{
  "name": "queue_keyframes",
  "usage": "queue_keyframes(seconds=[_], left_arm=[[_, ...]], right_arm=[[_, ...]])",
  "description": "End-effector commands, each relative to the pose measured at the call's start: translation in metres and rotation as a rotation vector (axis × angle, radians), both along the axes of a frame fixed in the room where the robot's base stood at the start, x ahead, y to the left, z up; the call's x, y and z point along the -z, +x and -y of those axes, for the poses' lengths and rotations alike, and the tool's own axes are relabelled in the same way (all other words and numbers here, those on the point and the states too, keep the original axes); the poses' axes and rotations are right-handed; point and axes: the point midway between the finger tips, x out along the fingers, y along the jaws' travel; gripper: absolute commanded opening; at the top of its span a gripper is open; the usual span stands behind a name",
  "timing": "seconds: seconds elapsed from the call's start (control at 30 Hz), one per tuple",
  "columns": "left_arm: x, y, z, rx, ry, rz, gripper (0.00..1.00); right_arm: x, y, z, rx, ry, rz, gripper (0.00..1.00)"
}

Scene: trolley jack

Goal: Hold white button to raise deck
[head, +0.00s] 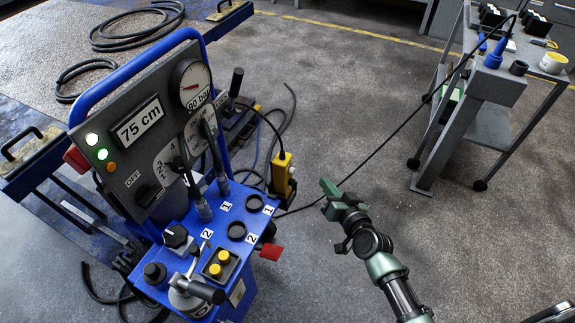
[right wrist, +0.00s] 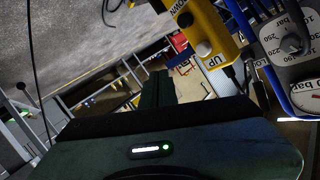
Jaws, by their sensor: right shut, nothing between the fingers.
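The yellow pendant (head: 283,175) hangs on a black cable just right of the blue control console. In the right wrist view the pendant (right wrist: 205,30) carries "UP" and "DOWN" labels. A white button (right wrist: 204,48) sits beside "UP", and a darker button (right wrist: 185,19) is nearer "DOWN". My right gripper (head: 329,188) is shut and empty, right of the pendant with a gap between them. Its closed fingers (right wrist: 156,88) also show in the right wrist view, apart from the white button. The console display (head: 139,125) reads 75 cm. My left gripper is out of view.
The blue console (head: 195,235) with levers, knobs and yellow buttons stands at left. A blue-edged platform (head: 225,22) lies behind it. A grey trolley (head: 490,85) with tools stands at right. A black cable crosses toward it; the floor between is otherwise clear.

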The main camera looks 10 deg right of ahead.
Motion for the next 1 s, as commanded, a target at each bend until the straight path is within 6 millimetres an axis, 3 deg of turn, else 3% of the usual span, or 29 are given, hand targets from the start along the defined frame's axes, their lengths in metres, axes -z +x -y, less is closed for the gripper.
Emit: queue_keyframes(seconds=[0.2, 0.4, 0.8, 1.0], left_arm=[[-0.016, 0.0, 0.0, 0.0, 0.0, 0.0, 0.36], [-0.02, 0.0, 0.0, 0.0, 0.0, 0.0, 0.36], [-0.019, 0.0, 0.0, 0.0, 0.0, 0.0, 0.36], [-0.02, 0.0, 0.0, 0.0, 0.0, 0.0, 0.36]], right_arm=[[-0.003, -0.009, 0.014, -0.172, -0.574, 0.094, 0.0], [-0.002, -0.014, 0.02, -0.262, -0.854, 0.148, 0.0], [-0.002, -0.014, 0.02, -0.273, -0.892, 0.156, 0.0], [-0.002, -0.006, 0.009, -0.272, -0.888, 0.157, 0.0]])
